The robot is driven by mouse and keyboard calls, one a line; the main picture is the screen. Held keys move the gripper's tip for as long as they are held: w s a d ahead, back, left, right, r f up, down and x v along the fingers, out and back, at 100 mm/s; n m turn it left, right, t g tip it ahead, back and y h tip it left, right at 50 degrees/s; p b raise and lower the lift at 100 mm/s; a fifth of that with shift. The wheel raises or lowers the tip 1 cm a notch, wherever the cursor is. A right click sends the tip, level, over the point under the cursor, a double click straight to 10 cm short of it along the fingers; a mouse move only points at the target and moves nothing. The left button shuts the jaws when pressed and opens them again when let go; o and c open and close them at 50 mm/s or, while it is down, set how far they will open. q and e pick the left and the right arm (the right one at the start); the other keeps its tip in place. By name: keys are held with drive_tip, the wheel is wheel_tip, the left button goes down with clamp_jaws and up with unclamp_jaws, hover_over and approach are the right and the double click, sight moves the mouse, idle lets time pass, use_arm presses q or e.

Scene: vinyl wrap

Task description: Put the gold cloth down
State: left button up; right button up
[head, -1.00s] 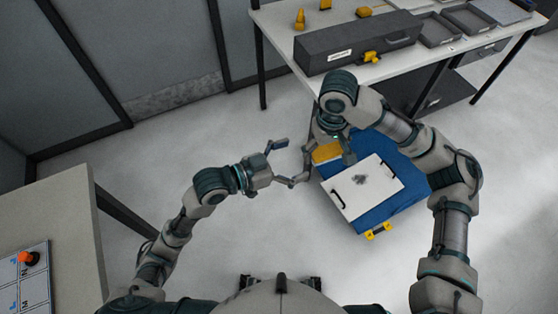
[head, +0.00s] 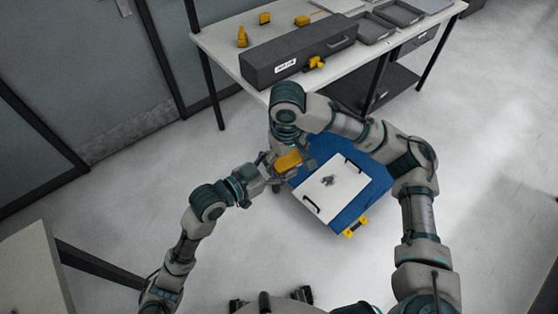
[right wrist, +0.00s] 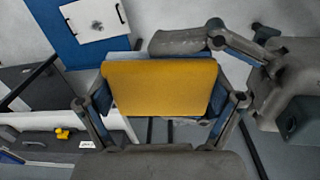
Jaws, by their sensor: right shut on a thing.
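My left gripper (head: 269,172) is right next to the cloth. In the right wrist view one left finger (right wrist: 185,40) lies along the cloth's far edge. The cloth partly hides the left fingers, so their closure is unclear.
A white panel (head: 318,205) with two black handles lies on the cart. Behind stands a white table (head: 225,45) with a dark toolbox (head: 300,52), yellow items and grey trays (head: 400,13). A pale table edge (head: 30,265) is at lower left. Open floor surrounds the cart.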

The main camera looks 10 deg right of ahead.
use_arm(q)
drive_tip(key=shift+w+a, duration=0.1)
drive_tip(key=shift+w, duration=0.1)
drive_tip(key=shift+c, duration=0.5)
use_arm(e)
drive_tip(key=shift+s+a, duration=0.1)
drive_tip(key=shift+s, duration=0.05)
use_arm(q)
drive_tip(key=shift+f, duration=0.1)
use_arm(e)
drive_tip(key=o, duration=1.2)
